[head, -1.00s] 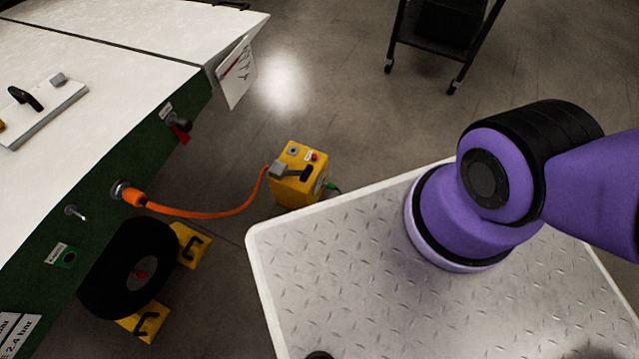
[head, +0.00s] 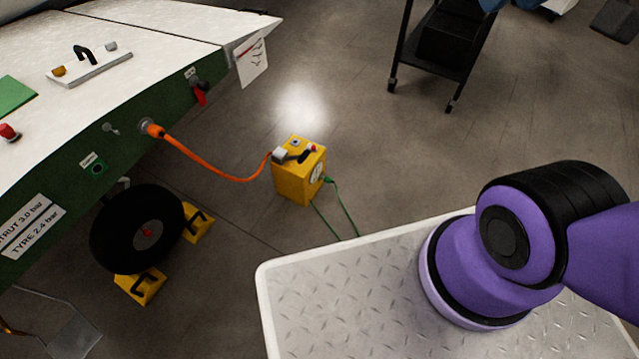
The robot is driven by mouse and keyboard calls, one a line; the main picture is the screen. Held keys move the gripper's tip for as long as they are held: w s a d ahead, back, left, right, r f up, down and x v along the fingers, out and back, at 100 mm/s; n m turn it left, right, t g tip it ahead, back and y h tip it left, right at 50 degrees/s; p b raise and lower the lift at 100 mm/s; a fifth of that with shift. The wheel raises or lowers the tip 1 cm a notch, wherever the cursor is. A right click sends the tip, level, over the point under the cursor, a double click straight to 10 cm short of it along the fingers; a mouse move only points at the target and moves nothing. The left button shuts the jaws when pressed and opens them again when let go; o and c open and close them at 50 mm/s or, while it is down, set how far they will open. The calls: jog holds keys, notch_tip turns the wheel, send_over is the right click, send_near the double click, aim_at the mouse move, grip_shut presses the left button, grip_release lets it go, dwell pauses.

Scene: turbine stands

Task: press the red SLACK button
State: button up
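A yellow box (head: 296,182) stands on the floor at the middle of the head view. A small red button (head: 313,147) sits at the right of its top face; I cannot read any label beside it. The top also carries a dark handle and a grey connector block. An orange cable (head: 205,165) runs from the box to a socket on the green panel at left. My gripper is out of view; only a purple part of my arm shows at right, apart from the box.
A white-topped green structure (head: 150,105) fills the left, with a wheel (head: 140,228) between yellow chocks (head: 197,222) below it. A dark cart (head: 440,50) stands at the back. Green cables (head: 345,205) lie right of the box. Bare floor lies between box and cart.

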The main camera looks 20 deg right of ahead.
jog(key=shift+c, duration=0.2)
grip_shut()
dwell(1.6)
